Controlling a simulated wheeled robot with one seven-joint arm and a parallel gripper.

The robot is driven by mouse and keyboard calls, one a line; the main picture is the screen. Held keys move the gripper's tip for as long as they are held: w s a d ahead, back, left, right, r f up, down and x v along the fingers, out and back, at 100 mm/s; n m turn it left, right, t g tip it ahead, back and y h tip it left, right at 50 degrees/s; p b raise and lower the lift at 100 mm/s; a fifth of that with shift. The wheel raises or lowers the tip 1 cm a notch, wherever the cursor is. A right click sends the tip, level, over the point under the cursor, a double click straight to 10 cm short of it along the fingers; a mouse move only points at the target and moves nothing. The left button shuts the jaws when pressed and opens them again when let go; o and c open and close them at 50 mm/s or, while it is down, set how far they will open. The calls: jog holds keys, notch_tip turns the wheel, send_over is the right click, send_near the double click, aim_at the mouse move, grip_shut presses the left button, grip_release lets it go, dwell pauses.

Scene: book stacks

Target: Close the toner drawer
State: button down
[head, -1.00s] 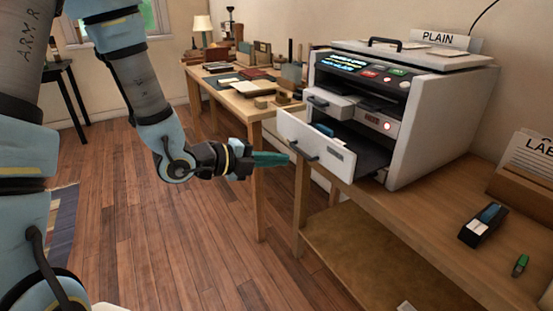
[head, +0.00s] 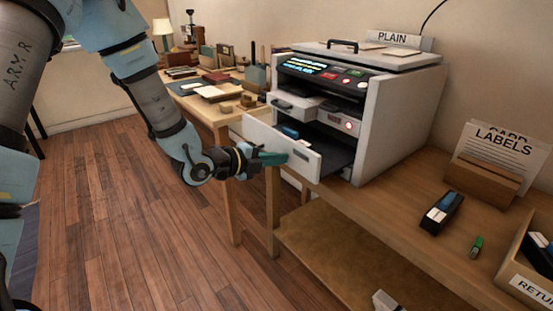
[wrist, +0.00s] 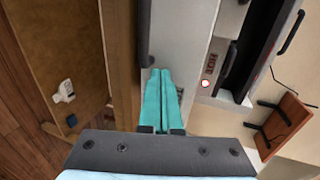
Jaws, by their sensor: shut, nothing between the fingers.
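The printer (head: 400,115) stands on the wooden bench. Its lower drawer (head: 310,165), which has a white front, is pulled out toward me. A blue and white item (head: 290,132) lies inside it. My gripper (head: 284,158) is shut and empty, its teal fingers in front of the drawer's face, covering part of it and its handle. In the wrist view the closed fingers (wrist: 160,72) overlap a pale panel (wrist: 182,30) beside a dark handle (wrist: 145,35). I cannot tell for certain whether the fingertips touch the drawer.
A smaller drawer (head: 292,104) sits above the open one. The bench holds a black cartridge (head: 441,213), a green-capped item (head: 477,246), a label holder (head: 490,178) and a tray (head: 530,262) at right. A cluttered desk (head: 205,105) stands behind.

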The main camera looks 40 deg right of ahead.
jog(key=b, duration=0.6)
send_near(317, 143)
jog(key=s+d, duration=0.4)
jog(key=d, duration=0.1)
jog(key=shift+s+r, duration=0.1)
jog(key=shift+d+r, duration=0.3)
